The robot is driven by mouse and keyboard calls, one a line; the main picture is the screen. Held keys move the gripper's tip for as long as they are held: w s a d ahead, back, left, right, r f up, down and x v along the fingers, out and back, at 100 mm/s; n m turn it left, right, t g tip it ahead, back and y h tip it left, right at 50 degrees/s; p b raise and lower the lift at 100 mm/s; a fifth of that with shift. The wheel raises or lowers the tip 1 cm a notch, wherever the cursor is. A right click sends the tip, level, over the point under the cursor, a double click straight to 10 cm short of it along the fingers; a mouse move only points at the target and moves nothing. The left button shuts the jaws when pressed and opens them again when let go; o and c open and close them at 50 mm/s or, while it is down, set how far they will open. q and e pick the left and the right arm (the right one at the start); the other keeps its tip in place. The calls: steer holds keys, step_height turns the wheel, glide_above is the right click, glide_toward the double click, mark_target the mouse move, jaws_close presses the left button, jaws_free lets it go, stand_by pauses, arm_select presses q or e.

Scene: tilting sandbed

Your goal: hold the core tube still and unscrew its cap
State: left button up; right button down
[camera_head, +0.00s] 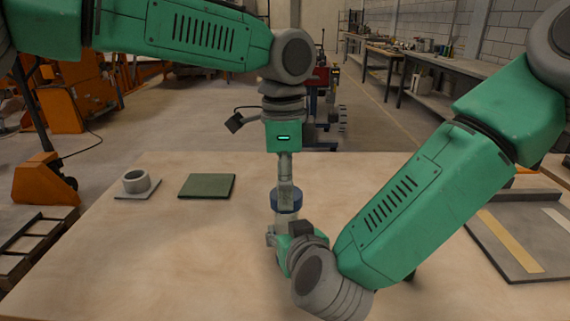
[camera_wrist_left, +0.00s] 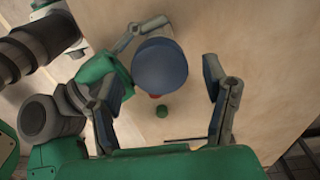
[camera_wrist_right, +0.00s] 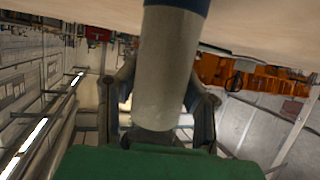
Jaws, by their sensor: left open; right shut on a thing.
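The core tube (camera_wrist_right: 165,80) is a grey cylinder, seen large in the right wrist view and mostly hidden in the head view. My right gripper (camera_head: 284,240) is shut on it from the side, low over the table, with a finger on each side. The blue cap (camera_head: 287,200) tops the tube; it also shows as a round blue top in the left wrist view (camera_wrist_left: 161,66). My left gripper (camera_head: 286,187) points straight down above the cap. Its fingers are open, spread either side of the cap in its wrist view; whether they touch it is unclear.
On the pale table (camera_head: 165,245), a grey ring (camera_head: 136,181) on a small plate and a dark green mat (camera_head: 207,186) lie to the left. A grey tray with a yellowish strip (camera_head: 511,240) lies at the right. The front left of the table is clear.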

arm_select(q)
steer(key=shift+f, duration=1.05)
arm_select(e)
steer(key=shift+f, duration=0.1)
arm_select(q)
steer(key=c, duration=1.2)
steer(key=n, duration=0.5)
steer(key=shift+d, duration=0.1)
steer(key=shift+s+r+n, duration=0.1)
steer(key=shift+s+n, duration=0.05)
steer(key=shift+n, duration=0.15)
steer(key=shift+r, duration=0.1)
steer(key=shift+r, duration=1)
